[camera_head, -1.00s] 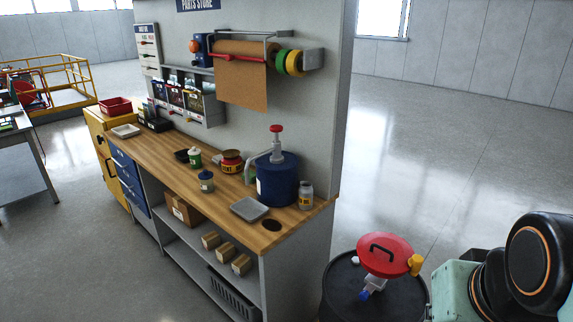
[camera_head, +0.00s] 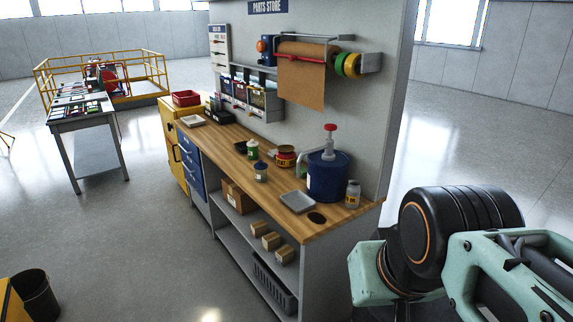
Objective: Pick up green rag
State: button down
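I cannot make out a green rag in the head view. A table (camera_head: 84,120) at the left holds several small coloured items, too small to tell apart. The wooden workbench (camera_head: 232,166) in the middle carries jars, trays and a blue pump drum (camera_head: 328,176), with no clear rag among them. My arm shows at the lower right, beside the bench's near end. My gripper is outside the view.
A yellow cabinet (camera_head: 171,140) stands at the bench's far end. A yellow railed platform (camera_head: 143,75) is behind the table. A black bin (camera_head: 36,295) stands at the lower left. The floor between the bin, table and bench is clear.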

aim_at(303, 170)
jog(key=z, duration=0.35)
jog(key=i+j+z, duration=0.2)
jog(key=z, duration=0.15)
jog(key=i+j+z, duration=0.2)
jog(key=j+z, duration=0.15)
jog(key=i+j+z, duration=0.1)
jog(key=j, duration=0.25)
jog(key=i+j+z, duration=0.1)
jog(key=j, duration=0.3)
jog(key=i+j+z, duration=0.1)
jog(key=j, duration=0.3)
jog(key=i+j+z, duration=0.1)
jog(key=j, duration=0.3)
jog(key=i+j, duration=0.1)
jog(key=j, duration=0.3)
jog(key=i+j, duration=0.15)
jog(key=j, duration=0.2)
jog(key=i+j, duration=0.1)
jog(key=j, duration=0.3)
jog(key=i+j, duration=0.1)
jog(key=j, duration=0.25)
jog(key=k+j+z, duration=0.1)
jog(key=k+j, duration=0.15)
